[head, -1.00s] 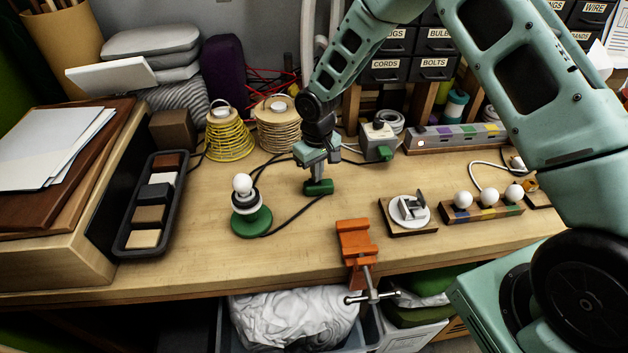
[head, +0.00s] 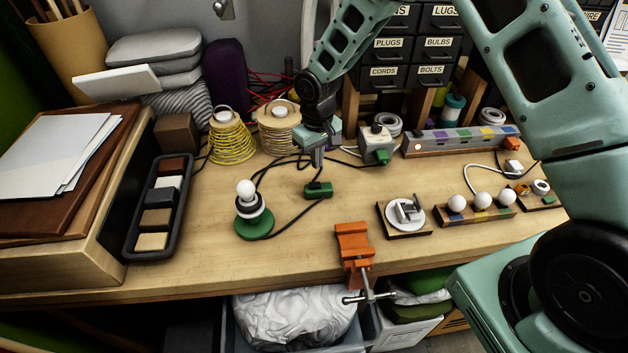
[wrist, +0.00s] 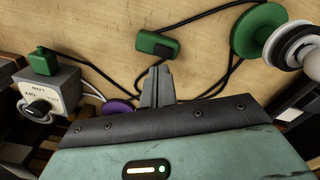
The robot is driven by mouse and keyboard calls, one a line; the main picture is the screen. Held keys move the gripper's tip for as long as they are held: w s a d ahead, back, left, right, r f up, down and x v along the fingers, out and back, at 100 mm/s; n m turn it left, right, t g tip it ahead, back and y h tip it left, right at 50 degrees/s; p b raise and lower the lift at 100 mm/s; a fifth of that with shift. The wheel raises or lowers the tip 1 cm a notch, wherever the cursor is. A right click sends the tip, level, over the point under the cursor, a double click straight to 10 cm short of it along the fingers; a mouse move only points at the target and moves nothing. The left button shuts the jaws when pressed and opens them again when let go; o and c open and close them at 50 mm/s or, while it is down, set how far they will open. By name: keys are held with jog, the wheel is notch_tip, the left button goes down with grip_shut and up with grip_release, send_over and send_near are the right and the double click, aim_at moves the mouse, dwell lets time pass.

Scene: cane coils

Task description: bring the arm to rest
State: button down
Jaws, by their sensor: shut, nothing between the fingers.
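My gripper (head: 317,157) is shut and empty in the head view, a little above and behind a green inline switch (head: 318,190) on a black cord. In the wrist view its closed fingers (wrist: 157,86) point at the bench, and the green switch (wrist: 156,44) lies just beyond the fingertips, apart from them. My arm reaches in from the upper right over the workbench (head: 290,250).
A lamp (head: 249,212) with a green base and white bulb stands left of the switch. Coils (head: 231,138) and a grey box (head: 376,145) with a knob stand behind. An orange clamp (head: 354,243) sits at the front edge. A tray (head: 131,243) of blocks lies left.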

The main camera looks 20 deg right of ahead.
dwell(0.5)
jog(key=s+a+r+n+b, duration=0.1)
jog(key=s+a+r+b, duration=0.2)
jog(key=s, duration=0.4)
jog(key=s+a+r+n+b, duration=0.15)
jog(key=s+r, duration=0.25)
jog(key=s, duration=0.4)
jog(key=s+a+r+b, duration=0.3)
jog(key=s+a+r, duration=0.1)
jog(key=s, duration=0.3)
jog(key=s+d+n+b, duration=0.1)
jog(key=s+d, duration=0.1)
jog(key=s, duration=0.9)
jog(key=shift+r+y+b, duration=0.15)
jog(key=shift+y+b, duration=0.15)
jog(key=shift+b, duration=0.1)
jog(key=w+a+r+m+p, duration=0.1)
jog(key=w+a+m, duration=0.1)
jog(key=w, duration=0.7)
jog(key=w+d+f+m, duration=0.1)
jog(key=w+d+m, duration=0.1)
jog(key=w, duration=0.6)
jog(key=w+d+f+m+p, duration=0.1)
jog(key=w+d+f+m, duration=0.1)
jog(key=w, duration=0.6)
jog(key=w+d+f+m+p, duration=0.1)
jog(key=w+d+m, duration=0.2)
jog(key=w, duration=0.5)
jog(key=shift+w+d+f, duration=0.15)
jog(key=shift+f, duration=0.25)
